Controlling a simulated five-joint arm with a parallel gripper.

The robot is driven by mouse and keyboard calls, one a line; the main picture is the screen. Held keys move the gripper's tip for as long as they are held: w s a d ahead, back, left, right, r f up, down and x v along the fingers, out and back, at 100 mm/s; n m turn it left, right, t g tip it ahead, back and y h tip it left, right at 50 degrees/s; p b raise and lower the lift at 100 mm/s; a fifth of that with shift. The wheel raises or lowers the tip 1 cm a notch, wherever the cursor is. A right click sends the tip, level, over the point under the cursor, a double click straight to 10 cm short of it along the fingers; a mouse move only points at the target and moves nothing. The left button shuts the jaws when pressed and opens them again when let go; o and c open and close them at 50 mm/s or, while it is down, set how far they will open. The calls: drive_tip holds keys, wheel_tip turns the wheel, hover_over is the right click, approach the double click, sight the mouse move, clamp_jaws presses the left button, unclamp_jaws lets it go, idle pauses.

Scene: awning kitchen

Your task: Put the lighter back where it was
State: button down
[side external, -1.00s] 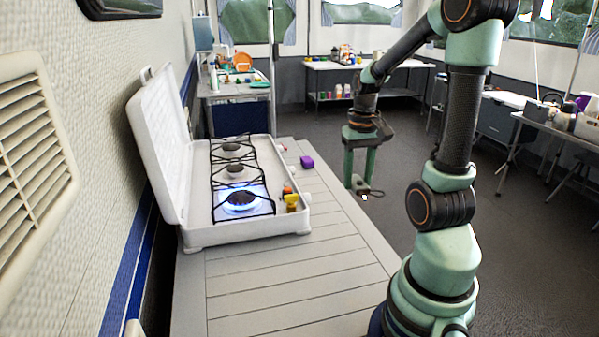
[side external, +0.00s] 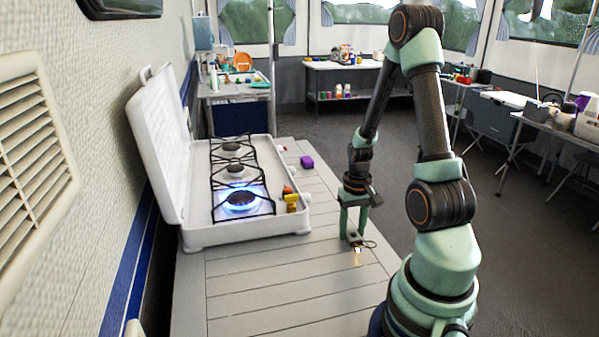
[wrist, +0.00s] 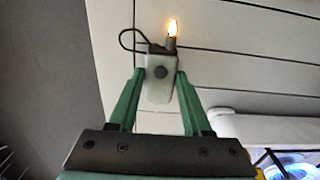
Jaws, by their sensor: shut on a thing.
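My gripper (side external: 353,236) is shut on the lighter (side external: 361,245). Its fingers point down, over the front part of the slatted table. In the wrist view my gripper (wrist: 157,78) has its two green fingers closed on the sides of the lighter's pale body (wrist: 157,92). The lighter has a dark loop at one side and a small flame (wrist: 172,27) burning at its tip. I cannot tell from these views whether the lighter touches the table.
The open white camp stove (side external: 200,238) stands to the left, its front burner (side external: 241,199) lit blue. Yellow (side external: 291,201) and orange (side external: 287,190) knobs are on its right edge. The slatted table (side external: 285,285) is clear in front.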

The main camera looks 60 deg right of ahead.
sight(352, 233)
drive_tip(key=shift+f, duration=0.3)
drive_tip(key=shift+c, duration=1.7)
unclamp_jaws()
drive_tip(key=shift+f, duration=0.15)
wheel_tip(352, 233, up, 12)
drive_tip(key=w+a+r+n+t, duration=0.2)
drive_tip(key=a+r+n, duration=0.1)
drive_tip(key=a, duration=0.4)
drive_tip(key=w+a+r+n+t, duration=0.1)
drive_tip(key=w+a+r+n, duration=0.1)
drive_tip(key=a+r, duration=0.3)
drive_tip(key=w+a+r+n+t, duration=0.2)
drive_tip(key=w+a+r+n, duration=0.1)
drive_tip(key=a, duration=0.7)
drive_tip(key=shift+a+r+n+t, duration=0.3)
drive_tip(key=shift+a+r+n, duration=0.15)
drive_tip(key=shift+r, duration=0.4)
drive_tip(key=shift+d, duration=0.1)
